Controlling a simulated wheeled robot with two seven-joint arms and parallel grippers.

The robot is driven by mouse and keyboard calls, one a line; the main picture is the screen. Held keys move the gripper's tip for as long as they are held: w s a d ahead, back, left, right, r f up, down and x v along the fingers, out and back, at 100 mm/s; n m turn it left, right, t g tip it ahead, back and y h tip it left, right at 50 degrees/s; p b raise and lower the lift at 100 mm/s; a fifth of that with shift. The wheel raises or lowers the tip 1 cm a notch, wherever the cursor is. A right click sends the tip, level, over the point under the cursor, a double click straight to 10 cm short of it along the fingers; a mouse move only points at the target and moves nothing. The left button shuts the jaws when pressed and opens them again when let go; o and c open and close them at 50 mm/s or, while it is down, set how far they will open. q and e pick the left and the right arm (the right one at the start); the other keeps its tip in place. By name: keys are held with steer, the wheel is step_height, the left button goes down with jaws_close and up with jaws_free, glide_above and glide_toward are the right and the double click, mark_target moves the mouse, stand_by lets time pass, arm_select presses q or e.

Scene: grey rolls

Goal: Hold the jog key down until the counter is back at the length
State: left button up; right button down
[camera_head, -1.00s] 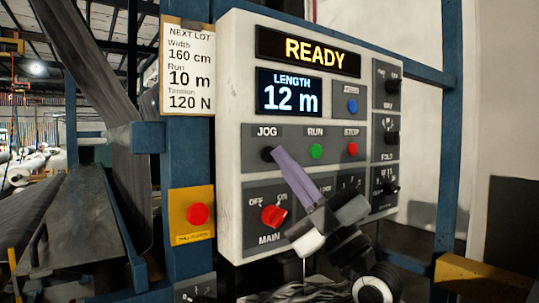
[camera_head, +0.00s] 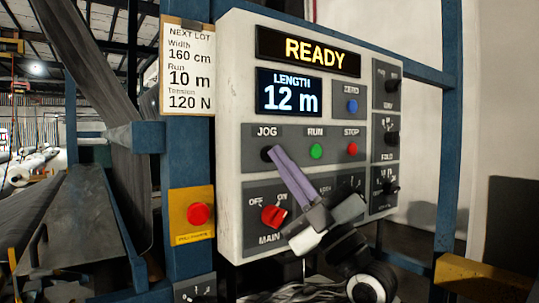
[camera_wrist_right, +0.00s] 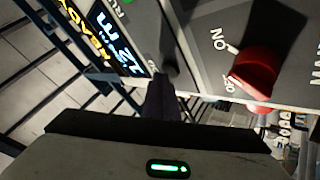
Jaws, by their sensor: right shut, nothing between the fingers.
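The black JOG key (camera_head: 267,153) is on the control panel's left, under its JOG label. My right gripper (camera_head: 276,151) is shut and empty, its pale purple fingers pointing up-left with the tips at the key. I cannot tell whether they touch or press it. The counter (camera_head: 290,95) reads LENGTH 12 m and shows rotated in the right wrist view (camera_wrist_right: 112,40). My left gripper is not in view.
The display (camera_head: 310,50) reads READY. Green RUN (camera_head: 316,151), red STOP (camera_head: 352,150) and blue ZERO (camera_head: 352,106) buttons are close by. The red MAIN switch (camera_head: 274,215) sits below the fingers. A red button (camera_head: 198,213) is left. The card (camera_head: 188,70) says Run 10 m.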

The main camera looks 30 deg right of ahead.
steer(key=shift+w, duration=0.45)
stand_by(2.2)
stand_by(3.5)
steer(key=shift+s, duration=0.85)
steer(key=s, duration=0.5)
steer(key=shift+d, duration=0.2)
